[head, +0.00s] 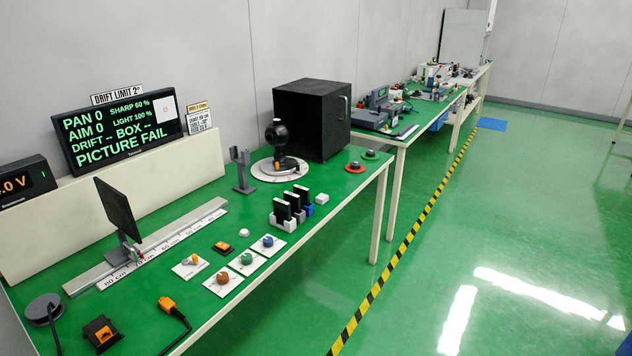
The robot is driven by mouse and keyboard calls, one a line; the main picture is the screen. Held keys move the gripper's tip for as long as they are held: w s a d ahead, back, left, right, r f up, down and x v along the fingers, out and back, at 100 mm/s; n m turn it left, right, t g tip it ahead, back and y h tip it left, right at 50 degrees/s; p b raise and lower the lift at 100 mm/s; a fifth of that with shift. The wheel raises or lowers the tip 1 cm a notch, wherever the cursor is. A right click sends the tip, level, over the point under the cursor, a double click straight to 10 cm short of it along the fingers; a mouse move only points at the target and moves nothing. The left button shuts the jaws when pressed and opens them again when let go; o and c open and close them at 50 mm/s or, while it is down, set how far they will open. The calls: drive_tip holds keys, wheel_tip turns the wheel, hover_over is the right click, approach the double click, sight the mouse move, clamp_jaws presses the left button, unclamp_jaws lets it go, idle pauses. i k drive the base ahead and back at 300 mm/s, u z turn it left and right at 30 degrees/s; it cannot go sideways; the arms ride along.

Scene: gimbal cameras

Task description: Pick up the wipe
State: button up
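I cannot tell for sure which thing is the wipe. A small white block (322,199), possibly a folded wipe, lies on the green bench top (215,275) near its front edge. It is just right of a row of holders with dark plates (291,208). A smaller white piece (244,233) lies further left, behind the coloured knobs; it is too small to identify. My gripper is not in view.
A dark panel (118,210) stands on a ruled rail. A black camera-like device (277,140) stands on a round base before a black box (312,118). Knobs on white plates (246,260) sit near the front edge. The floor right of the striped tape (400,247) is clear.

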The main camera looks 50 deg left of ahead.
sight(321, 199)
drive_tip(key=u, duration=0.75)
drive_tip(key=i, duration=1)
drive_tip(key=u, duration=1.05)
